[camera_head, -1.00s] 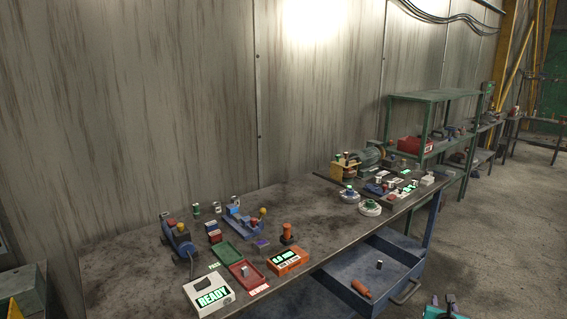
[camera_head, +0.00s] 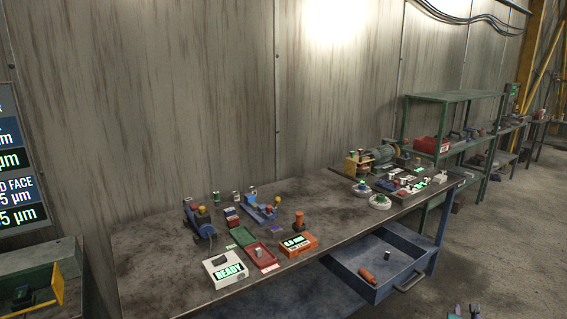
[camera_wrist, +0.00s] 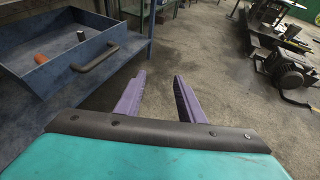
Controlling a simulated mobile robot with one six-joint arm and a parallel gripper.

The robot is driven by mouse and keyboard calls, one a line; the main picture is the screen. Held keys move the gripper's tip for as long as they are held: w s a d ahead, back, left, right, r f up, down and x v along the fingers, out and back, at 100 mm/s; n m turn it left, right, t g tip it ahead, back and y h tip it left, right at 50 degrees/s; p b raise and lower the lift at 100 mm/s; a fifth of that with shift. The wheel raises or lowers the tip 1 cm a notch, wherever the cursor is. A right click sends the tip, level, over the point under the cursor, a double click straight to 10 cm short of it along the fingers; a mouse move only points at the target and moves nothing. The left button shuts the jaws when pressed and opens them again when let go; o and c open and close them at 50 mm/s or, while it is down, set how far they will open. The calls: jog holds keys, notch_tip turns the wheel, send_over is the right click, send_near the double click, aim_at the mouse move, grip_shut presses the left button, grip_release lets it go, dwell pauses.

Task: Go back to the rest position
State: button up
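My gripper (camera_wrist: 160,78) shows in the wrist view with two purple fingers spread apart, empty, above bare concrete floor. In the head view only the tips of my gripper (camera_head: 465,309) show at the bottom edge, right of the workbench. The workbench (camera_head: 150,275) carries a white box reading READY (camera_head: 229,268), a red tray (camera_head: 262,262), a green tray (camera_head: 243,236) and an orange display box (camera_head: 297,244). A blue drawer (camera_head: 345,288) stands open below the bench, with an orange cylinder and a small grey piece inside.
The open drawer (camera_wrist: 20,45) with its black handle (camera_wrist: 95,58) lies left of my gripper in the wrist view. A dark motor (camera_wrist: 290,70) sits on the right. Floor between them is clear. A green shelf (camera_head: 455,97) stands beyond the bench.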

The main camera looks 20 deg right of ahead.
jog(key=w+a+f+n+t+y+b, duration=0.1)
jog(key=w+a+f+n+y, duration=0.1)
jog(key=w+a+f, duration=0.45)
jog(key=w+a+f+n+y+b, duration=0.1)
jog(key=w+a+f+b, duration=0.2)
jog(key=a, duration=0.6)
jog(key=w+a+f+n+t+y, duration=0.1)
jog(key=w+a+f+n+y, duration=0.1)
jog(key=w+a+f, duration=0.4)
jog(key=a+f+n+g+y+b, duration=0.1)
jog(key=a+f+n+y+b, duration=0.15)
jog(key=a+f+n, duration=0.7)
jog(key=a+f+g+y+b, duration=0.1)
jog(key=a+f+y, duration=0.25)
jog(key=a, duration=1.25)
jog(key=s+a+f+n+g+y+b, duration=0.2)
jog(key=s+a+f+n+g, duration=0.5)
jog(key=s+a+f+n, duration=0.9)
jog(key=s+d+r+n+g+h, duration=0.1)
jog(key=s+n+g, duration=0.6)
jog(key=s+n, duration=0.8)
jog(key=shift+s+d+n+h, duration=0.35)
jog(key=shift+s+d+h, duration=0.2)
jog(key=shift+d+h, duration=0.5)
jog(key=shift+d+r, duration=0.1)
jog(key=shift+d, duration=0.15)
